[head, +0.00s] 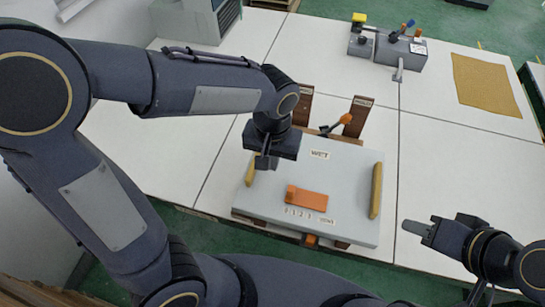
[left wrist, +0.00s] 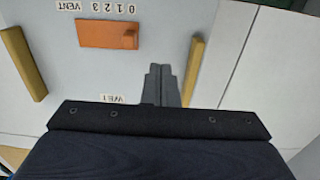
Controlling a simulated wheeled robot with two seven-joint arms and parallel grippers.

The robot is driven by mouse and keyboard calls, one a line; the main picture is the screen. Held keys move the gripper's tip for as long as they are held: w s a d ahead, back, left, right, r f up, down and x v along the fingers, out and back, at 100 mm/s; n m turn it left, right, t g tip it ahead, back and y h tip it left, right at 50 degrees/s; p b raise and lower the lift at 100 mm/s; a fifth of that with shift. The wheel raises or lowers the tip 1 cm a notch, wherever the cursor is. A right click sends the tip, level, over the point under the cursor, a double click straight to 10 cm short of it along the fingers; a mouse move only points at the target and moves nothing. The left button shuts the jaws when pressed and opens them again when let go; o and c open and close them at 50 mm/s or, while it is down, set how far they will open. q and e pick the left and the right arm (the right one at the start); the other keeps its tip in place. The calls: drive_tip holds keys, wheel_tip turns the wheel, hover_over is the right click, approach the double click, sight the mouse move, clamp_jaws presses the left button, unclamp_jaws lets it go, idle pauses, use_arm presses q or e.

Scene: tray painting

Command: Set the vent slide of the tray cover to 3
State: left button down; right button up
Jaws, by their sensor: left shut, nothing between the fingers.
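The grey tray cover (head: 340,210) lies flat on the table's front part, with a "WET" label near its far edge. Its orange vent slide (head: 312,201) has a raised knob (head: 291,193) at the left end. The digits and VENT label (head: 308,215) run along its near side; the knob is toward the low-number end. The left wrist view shows the slide (left wrist: 100,34) upside down, with its knob at the right. My left gripper (head: 265,163) is shut and empty above the cover, behind and left of the knob. My right gripper (head: 418,230) is right of the cover, its finger gap unclear.
Yellow handles (head: 376,190) flank the slide on the cover's left and right. Brown uprights (head: 357,117) and an orange-tipped lever (head: 340,123) stand behind it. A grey fixture (head: 385,50) and a yellow mat (head: 485,83) are farther back.

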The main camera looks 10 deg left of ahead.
sight(298, 196)
use_arm(q)
drive_tip(key=shift+f+b, duration=3.7)
drive_tip(key=shift+f, duration=1.15)
drive_tip(key=shift+d, duration=0.1)
drive_tip(key=shift+s+d, duration=0.15)
drive_tip(key=shift+d, duration=4.05)
drive_tip(key=shift+a, duration=0.8)
wheel_tip(298, 196, up, 9)
drive_tip(key=p, duration=0.7)
drive_tip(key=shift+p, duration=0.35)
